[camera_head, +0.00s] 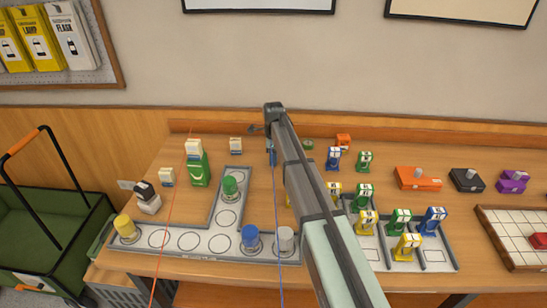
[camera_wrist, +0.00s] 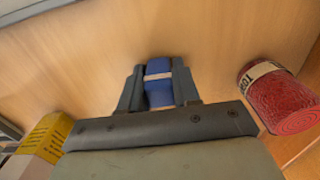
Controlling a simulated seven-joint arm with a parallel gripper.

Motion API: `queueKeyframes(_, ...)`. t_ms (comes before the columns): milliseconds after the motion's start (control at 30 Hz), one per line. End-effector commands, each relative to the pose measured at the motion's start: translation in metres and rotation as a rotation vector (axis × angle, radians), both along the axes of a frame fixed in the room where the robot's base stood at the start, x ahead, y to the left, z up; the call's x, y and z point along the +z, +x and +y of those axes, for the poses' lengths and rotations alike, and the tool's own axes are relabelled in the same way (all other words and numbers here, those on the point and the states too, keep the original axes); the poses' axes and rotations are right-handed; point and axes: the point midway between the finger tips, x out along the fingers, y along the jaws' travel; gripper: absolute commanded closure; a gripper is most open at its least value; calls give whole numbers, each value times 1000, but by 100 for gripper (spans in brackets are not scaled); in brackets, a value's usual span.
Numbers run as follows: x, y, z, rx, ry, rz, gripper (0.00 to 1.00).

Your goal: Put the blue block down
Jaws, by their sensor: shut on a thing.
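My gripper (camera_wrist: 160,84) is shut on the blue block (camera_wrist: 158,67), which has a pale band around it, in the wrist view. The block sits between the two dark fingers, with wood surface behind it. In the head view a bit of blue (camera_head: 271,157) shows beside my arm, over the back middle of the table. My arm hides much of that area. I cannot tell whether the block touches the table (camera_head: 140,210).
A grey L-shaped board (camera_head: 188,240) holds yellow, green, blue and grey cylinders. Several small blue, green and yellow figures stand right of my arm. Orange, black and purple boxes lie farther right, near a white gridded tray (camera_head: 500,235). A red cylinder (camera_wrist: 285,98) lies right of my gripper.

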Motion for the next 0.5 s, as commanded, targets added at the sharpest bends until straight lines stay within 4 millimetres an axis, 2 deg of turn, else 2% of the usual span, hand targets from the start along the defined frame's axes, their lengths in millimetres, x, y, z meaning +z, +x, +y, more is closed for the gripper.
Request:
queueKeyframes(333,-3,0,0,0,0,0,98)
queueKeyframes(367,-2,0,0,0,0,0,66)
queueKeyframes(500,-2,0,0,0,0,0,52)
